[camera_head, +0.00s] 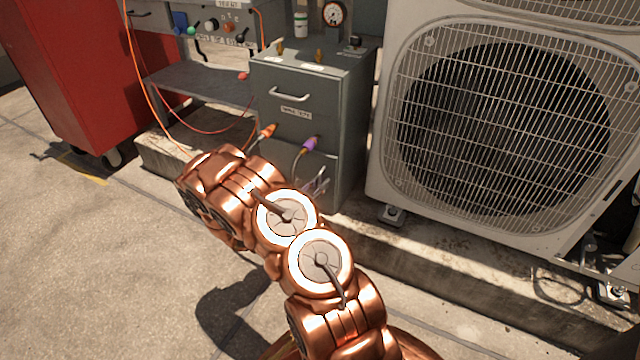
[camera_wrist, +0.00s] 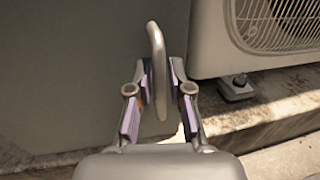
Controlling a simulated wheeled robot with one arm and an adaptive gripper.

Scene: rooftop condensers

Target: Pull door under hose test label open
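The grey cabinet (camera_head: 310,80) carries a small label (camera_head: 296,112) that appears to read hose test, below a drawer with a horizontal handle (camera_head: 289,95). The door (camera_head: 285,160) under the label is partly hidden by my arm. In the wrist view a curved metal handle (camera_wrist: 157,60) stands between the fingers of my gripper (camera_wrist: 159,75), with a fingertip close on either side. Whether the fingers press on it cannot be made out. In the head view my gripper (camera_head: 318,183) is low at the cabinet front, small and partly hidden.
A large condenser unit (camera_head: 500,120) stands close on the right. A red cabinet (camera_head: 75,70) and grey shelf (camera_head: 205,82) are left. The concrete floor (camera_head: 90,270) in front is clear.

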